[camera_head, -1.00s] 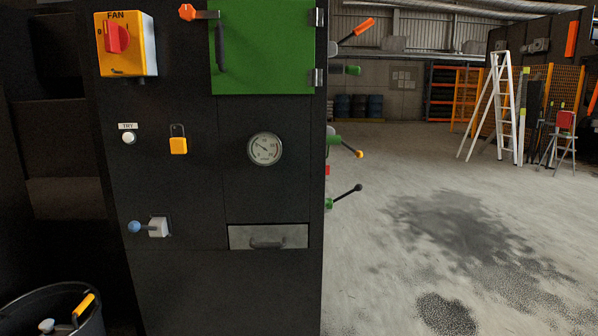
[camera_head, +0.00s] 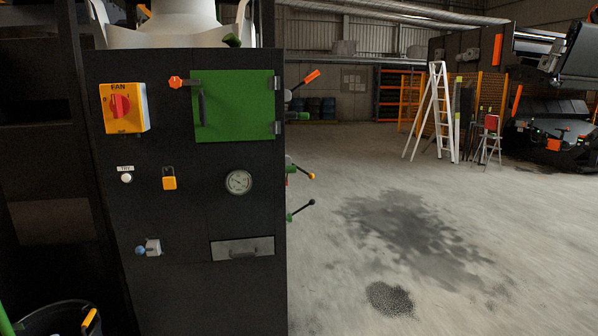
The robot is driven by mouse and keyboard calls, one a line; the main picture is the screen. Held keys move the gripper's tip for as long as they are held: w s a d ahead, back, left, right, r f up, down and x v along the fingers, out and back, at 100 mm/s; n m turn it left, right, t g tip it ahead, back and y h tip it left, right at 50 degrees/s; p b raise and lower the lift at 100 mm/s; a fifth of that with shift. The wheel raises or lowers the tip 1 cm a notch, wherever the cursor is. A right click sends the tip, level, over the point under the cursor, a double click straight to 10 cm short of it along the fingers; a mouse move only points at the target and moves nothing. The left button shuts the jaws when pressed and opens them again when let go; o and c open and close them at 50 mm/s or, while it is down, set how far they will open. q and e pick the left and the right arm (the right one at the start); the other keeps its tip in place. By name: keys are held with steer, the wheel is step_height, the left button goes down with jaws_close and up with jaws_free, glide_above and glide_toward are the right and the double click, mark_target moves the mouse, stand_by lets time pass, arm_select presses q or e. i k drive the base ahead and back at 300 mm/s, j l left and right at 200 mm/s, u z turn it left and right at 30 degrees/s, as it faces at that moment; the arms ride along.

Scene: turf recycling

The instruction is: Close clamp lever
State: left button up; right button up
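A black cabinet (camera_head: 200,290) stands at left. Several levers stick out from its right side: one with an orange grip (camera_head: 312,76), a short green-ended one (camera_head: 303,116), one with an orange tip (camera_head: 311,176) and one with a black ball (camera_head: 311,202). The green door (camera_head: 236,105) on the front is shut, with a black handle (camera_head: 202,108) and an orange-knobbed latch (camera_head: 176,82) at its left edge. I cannot tell which of these is the clamp lever. Neither of my grippers is in view.
The cabinet front has a yellow fan switch (camera_head: 123,107), a padlock (camera_head: 169,183), a gauge (camera_head: 238,182) and a drawer (camera_head: 241,249). A black bucket (camera_head: 60,319) stands at lower left. Concrete floor right of the cabinet is open, with dark patches; a ladder (camera_head: 447,112) stands farther back.

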mark_target(311, 176)
steer(key=i+l+u, duration=0.1)
steer(key=i, duration=0.45)
steer(key=i+l, duration=0.15)
steer(key=i, duration=0.4)
steer(key=i+l+u, duration=0.15)
steer(key=i, duration=0.35)
steer(key=i+l, duration=0.2)
steer(key=i, duration=0.35)
steer(key=u, duration=0.05)
